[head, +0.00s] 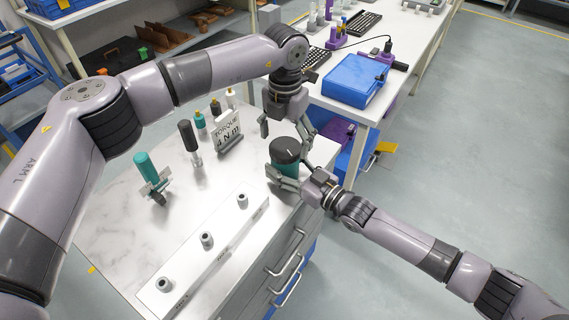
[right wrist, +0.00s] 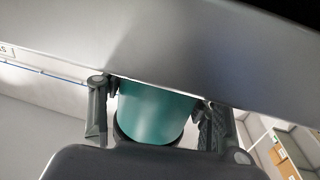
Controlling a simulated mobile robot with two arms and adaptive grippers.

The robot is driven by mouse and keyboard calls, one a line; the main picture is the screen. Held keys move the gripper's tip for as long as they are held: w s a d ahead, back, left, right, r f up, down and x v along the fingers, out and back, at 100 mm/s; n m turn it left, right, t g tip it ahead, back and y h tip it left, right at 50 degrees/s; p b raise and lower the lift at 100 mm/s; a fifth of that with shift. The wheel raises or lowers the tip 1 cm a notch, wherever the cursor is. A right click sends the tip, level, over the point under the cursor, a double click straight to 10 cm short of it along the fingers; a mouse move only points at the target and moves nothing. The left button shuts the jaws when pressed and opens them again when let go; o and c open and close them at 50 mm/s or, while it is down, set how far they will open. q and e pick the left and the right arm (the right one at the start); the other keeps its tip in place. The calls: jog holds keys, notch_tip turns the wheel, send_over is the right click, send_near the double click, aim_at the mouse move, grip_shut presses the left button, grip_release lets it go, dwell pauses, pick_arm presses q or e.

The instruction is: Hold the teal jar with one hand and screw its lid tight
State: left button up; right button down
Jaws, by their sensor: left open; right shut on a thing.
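The teal jar (head: 284,169) with its dark lid (head: 285,149) stands upright at the right edge of the cabinet top in the head view. My right gripper (head: 285,184) is shut on the jar's body from the front right. Whether a finger touches the lid cannot be told.
A teal-handled tool (head: 150,172) stands farther left. A pale block with metal posts (head: 207,255) lies in front. A blue case (head: 355,80) is on the table behind.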

aim_at(285, 147)
pick_arm(q)
jog(key=shift+f, duration=1.75)
jog(key=shift+c, duration=0.2)
jog(key=c, duration=1.8)
jog(key=shift+f, duration=0.1)
